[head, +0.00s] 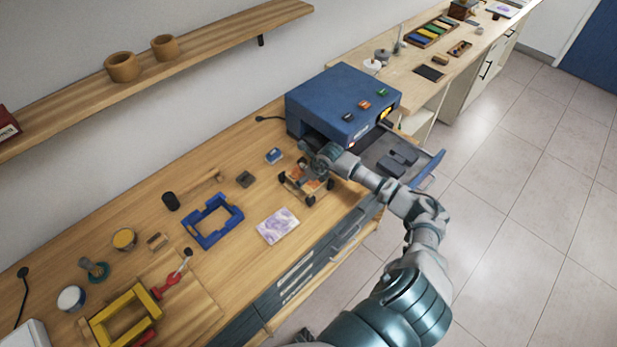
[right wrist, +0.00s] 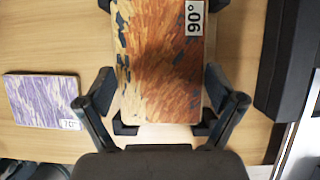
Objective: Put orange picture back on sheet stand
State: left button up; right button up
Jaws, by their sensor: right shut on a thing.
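The orange picture (right wrist: 160,70), mottled orange and tan with dark flecks and a "90°" label, lies between the fingers of my right gripper (right wrist: 160,85) in the right wrist view. My right gripper (head: 318,170) is shut on it and partly covers it in the head view. The sheet stand (right wrist: 126,128) shows as dark corner brackets around the picture's near corners. In the head view the stand (head: 310,199) is a small piece with dark feet beneath the gripper. I cannot tell whether the picture rests on it or hangs just above. My left gripper is out of view.
A purple picture (head: 278,226) labelled 70° in the wrist view (right wrist: 40,98) lies left of the stand. A blue machine (head: 340,100) stands behind my right gripper. A blue frame (head: 212,237) and yellow frame (head: 125,320) lie farther left on the wooden bench.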

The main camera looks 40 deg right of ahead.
jog(key=shift+d+f, duration=0.15)
jog(key=shift+d, duration=0.15)
jog(key=o, duration=1.2)
jog(key=shift+c, duration=0.2)
jog(key=shift+a, duration=0.25)
jog(key=shift+d, duration=0.1)
jog(key=shift+d+r+p, duration=0.1)
jog(key=shift+r+p, duration=0.5)
jog(key=shift+r, duration=0.35)
jog(key=shift+r+p, duration=1.8)
jog(key=shift+r, duration=1.25)
